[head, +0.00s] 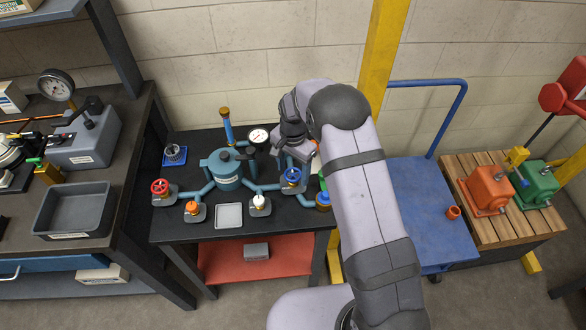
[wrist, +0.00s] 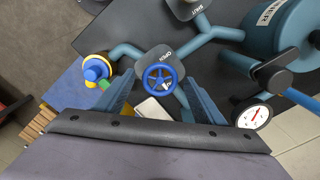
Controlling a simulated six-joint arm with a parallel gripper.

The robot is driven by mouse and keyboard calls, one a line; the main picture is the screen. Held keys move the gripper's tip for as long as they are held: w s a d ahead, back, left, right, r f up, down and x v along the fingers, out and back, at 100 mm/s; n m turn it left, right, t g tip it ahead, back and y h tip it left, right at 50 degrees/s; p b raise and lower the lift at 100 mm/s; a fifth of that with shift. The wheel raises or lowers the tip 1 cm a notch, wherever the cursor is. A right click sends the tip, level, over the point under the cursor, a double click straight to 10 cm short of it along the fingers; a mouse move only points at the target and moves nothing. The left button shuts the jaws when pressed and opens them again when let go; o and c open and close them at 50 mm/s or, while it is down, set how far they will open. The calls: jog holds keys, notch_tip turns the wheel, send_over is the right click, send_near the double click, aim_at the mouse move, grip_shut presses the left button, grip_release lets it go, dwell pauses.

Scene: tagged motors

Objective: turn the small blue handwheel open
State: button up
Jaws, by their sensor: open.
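The small blue handwheel (head: 292,174) stands on a pipe fitting at the right side of the black bench. In the wrist view the handwheel (wrist: 159,78) faces the camera, with a grey plate marked OPEN (wrist: 165,55) beside it. My gripper (head: 298,152) is over that side of the bench, close to the handwheel. In the wrist view my gripper (wrist: 158,88) is open, with one finger on each side of the wheel. The fingers appear apart from the rim, though the depth between them and the wheel is hard to judge.
A teal vessel (head: 224,170) with pipes and a pressure gauge (head: 258,136) stand left of the wheel. A red handwheel (head: 160,187), an orange knob (head: 192,207) and a white knob (head: 258,201) sit on other fittings. A yellow-and-blue fitting (wrist: 95,70) is close by.

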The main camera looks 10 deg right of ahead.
jog(key=shift+c, duration=0.3)
jog(key=c, duration=1)
